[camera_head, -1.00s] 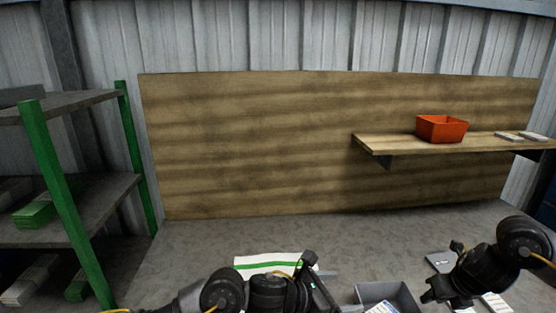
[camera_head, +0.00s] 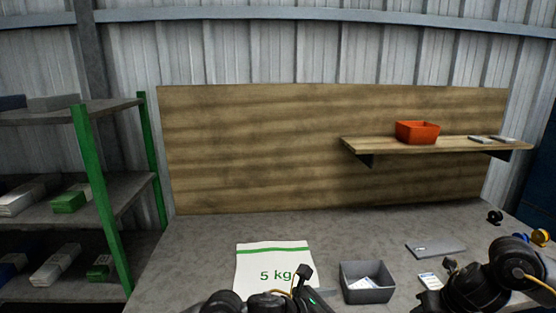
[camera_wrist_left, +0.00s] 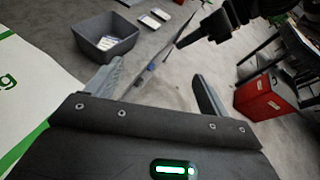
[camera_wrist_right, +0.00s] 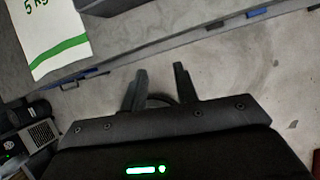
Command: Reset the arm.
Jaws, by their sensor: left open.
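My left arm enters low in the head view, with its gripper (camera_head: 308,290) just right of the white 5 kg sack (camera_head: 275,268). In the left wrist view, the left gripper's fingers (camera_wrist_left: 155,85) are wide apart with nothing between them. The sack lies flat on the bench; its edge shows in the left wrist view (camera_wrist_left: 30,90). My right gripper (camera_head: 428,298) is low at the right, near the white labels. In the right wrist view, its fingers (camera_wrist_right: 160,78) are a modest gap apart and hold nothing, above the floor beyond the bench edge.
A grey bin (camera_head: 367,294) with white slips stands right of the sack. A grey flat object (camera_head: 436,250) lies behind it. A wooden shelf (camera_head: 400,148) carries an orange bin (camera_head: 417,131). A green-posted rack (camera_head: 103,200) stands left. The bench behind the sack is clear.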

